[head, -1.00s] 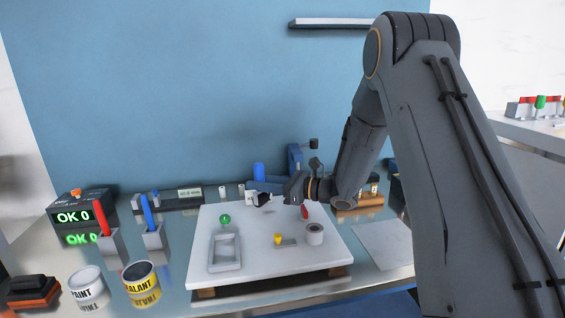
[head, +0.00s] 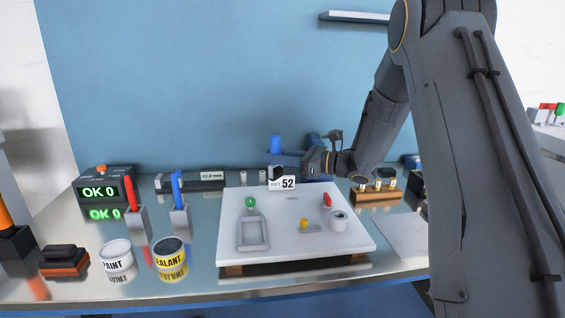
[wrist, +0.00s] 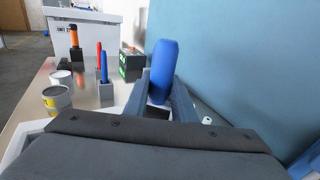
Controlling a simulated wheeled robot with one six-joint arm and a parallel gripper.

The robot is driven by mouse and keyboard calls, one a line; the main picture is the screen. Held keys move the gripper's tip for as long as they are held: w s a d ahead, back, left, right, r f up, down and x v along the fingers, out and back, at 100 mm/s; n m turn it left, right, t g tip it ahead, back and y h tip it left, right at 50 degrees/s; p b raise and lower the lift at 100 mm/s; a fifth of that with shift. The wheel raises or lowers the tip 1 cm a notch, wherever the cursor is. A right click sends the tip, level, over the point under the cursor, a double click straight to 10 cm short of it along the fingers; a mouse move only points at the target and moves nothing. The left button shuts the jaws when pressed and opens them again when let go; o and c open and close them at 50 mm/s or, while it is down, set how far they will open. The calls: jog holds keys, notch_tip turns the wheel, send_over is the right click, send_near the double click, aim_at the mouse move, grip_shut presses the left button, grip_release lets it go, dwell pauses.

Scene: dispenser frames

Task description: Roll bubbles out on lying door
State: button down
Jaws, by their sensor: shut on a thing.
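The lying door is a white panel (head: 295,248) on wooden supports on the bench. My gripper (head: 284,158) is shut on a tool with an upright blue handle (head: 275,144), held above the door's back edge. In the head view a black part (head: 275,172) below the handle looks like its roller head and partly covers a white card (head: 288,184) reading "WET 52". In the wrist view the blue handle (wrist: 163,65) stands between the fingers. No bubbles can be made out on the door.
The door carries a grey tray (head: 253,247), a green knob (head: 250,202), a red piece (head: 327,199), a yellow piece (head: 304,224) and a tape roll (head: 339,220). Paint (head: 117,256) and sealant (head: 170,252) cans stand left. A wooden rack (head: 375,195) stands right.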

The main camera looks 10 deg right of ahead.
jog(key=d, duration=0.6)
jog(key=a, duration=0.1)
jog(key=a+f, duration=0.1)
jog(key=a, duration=0.2)
jog(key=shift+w+a+f, duration=0.1)
jog(key=shift+a+f, duration=0.05)
jog(key=shift+f, duration=0.15)
jog(key=f, duration=0.1)
jog(key=d+f, duration=0.1)
jog(key=f, duration=0.1)
jog(key=d+f, duration=0.1)
jog(key=f, duration=0.1)
jog(key=shift+f+b, duration=0.2)
jog(key=shift+b, duration=0.2)
jog(key=shift+d+f, duration=0.2)
jog(key=shift+f, duration=0.05)
jog(key=shift+d+p, duration=0.6)
jog(key=shift+d, duration=1.3)
jog(key=shift+r+p, duration=0.1)
jog(key=shift+p, duration=0.45)
jog(key=a, duration=0.1)
jog(key=a+b, duration=0.1)
jog(key=a, duration=0.2)
jog(key=shift+a+f+b, duration=0.15)
jog(key=shift+f+b, duration=0.1)
jog(key=shift+b, duration=0.1)
notch_tip(320, 180, up, 8)
jog(key=p, duration=0.1)
jog(key=shift+p, duration=0.3)
